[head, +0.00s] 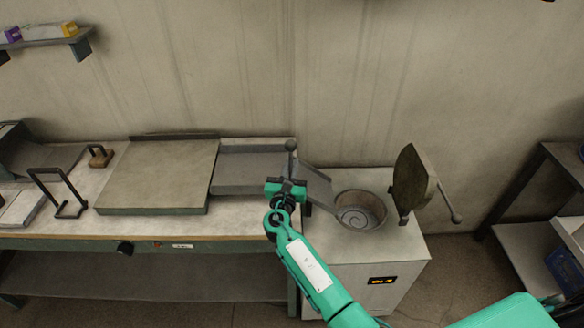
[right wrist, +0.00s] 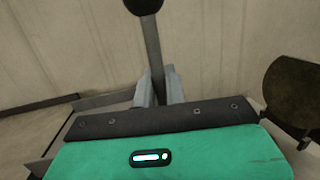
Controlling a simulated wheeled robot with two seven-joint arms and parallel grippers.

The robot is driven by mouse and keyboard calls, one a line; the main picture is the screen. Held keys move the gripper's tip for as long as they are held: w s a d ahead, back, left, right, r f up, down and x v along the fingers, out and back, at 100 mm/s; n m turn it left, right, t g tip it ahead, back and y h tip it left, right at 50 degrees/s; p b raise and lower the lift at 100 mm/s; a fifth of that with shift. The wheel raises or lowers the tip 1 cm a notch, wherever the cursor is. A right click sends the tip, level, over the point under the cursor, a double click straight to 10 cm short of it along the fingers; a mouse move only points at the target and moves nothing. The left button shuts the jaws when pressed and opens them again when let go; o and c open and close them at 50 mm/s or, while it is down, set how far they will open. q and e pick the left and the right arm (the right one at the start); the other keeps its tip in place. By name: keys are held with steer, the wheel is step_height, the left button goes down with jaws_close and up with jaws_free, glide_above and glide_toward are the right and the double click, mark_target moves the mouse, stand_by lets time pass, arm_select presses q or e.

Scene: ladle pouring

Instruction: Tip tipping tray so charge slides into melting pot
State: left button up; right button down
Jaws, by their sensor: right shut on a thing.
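The tipping tray (head: 250,172) is a grey, low-walled tray at the right end of the bench, and I see no charge on its visible floor. A sloping grey chute (head: 318,186) runs from its right side to the melting pot (head: 362,208), a round open pot with a spiral shape inside. My right gripper (head: 286,188) is shut on the upright lever with a dark ball knob (head: 291,145). The lever (right wrist: 152,45) rises beyond the gripper in the right wrist view; the gripped part is hidden. My left gripper is not in view.
The pot's lid (head: 412,180) stands open on the right with a handle sticking out. A flat plate (head: 160,175) lies left of the tray, with a black wire stand (head: 62,190) farther left. A dark shelf rack (head: 545,190) stands at the far right.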

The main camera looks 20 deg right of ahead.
steer(key=shift+a, duration=0.1)
steer(key=c, duration=1.5)
jaws_free()
steer(key=shift+a, duration=0.1)
steer(key=b+v, duration=0.4)
steer(key=v, duration=0.9)
steer(key=shift+s+a+f, duration=0.1)
steer(key=shift+s+a, duration=0.1)
steer(key=shift+s, duration=0.1)
